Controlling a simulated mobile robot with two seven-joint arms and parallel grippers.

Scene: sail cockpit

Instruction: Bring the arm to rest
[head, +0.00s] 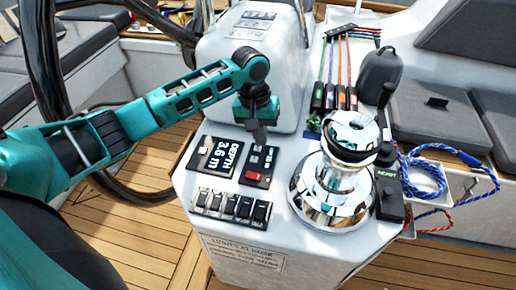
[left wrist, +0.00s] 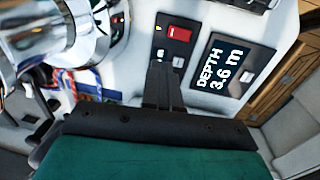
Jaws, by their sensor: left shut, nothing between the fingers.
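My left arm reaches in from the left of the head view, over the white console (head: 240,245). Its gripper (head: 259,138) points down just above the small black panel with the red switch (head: 254,176). In the left wrist view the gripper's fingers (left wrist: 163,72) are together, with nothing between them. That view also shows the red switch (left wrist: 180,34) just beyond the fingertips, beside the depth display reading 3.6 m (left wrist: 220,75). I cannot tell whether the fingertips touch the panel. My right gripper is not in view.
A chrome winch (head: 333,180) stands right of the panel. A row of black rocker switches (head: 231,205) lies along the console's front. Coloured ropes (head: 346,70) run behind the winch. A blue rope coil (head: 425,175) hangs at the right. A dark steering wheel (head: 45,60) stands at the left.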

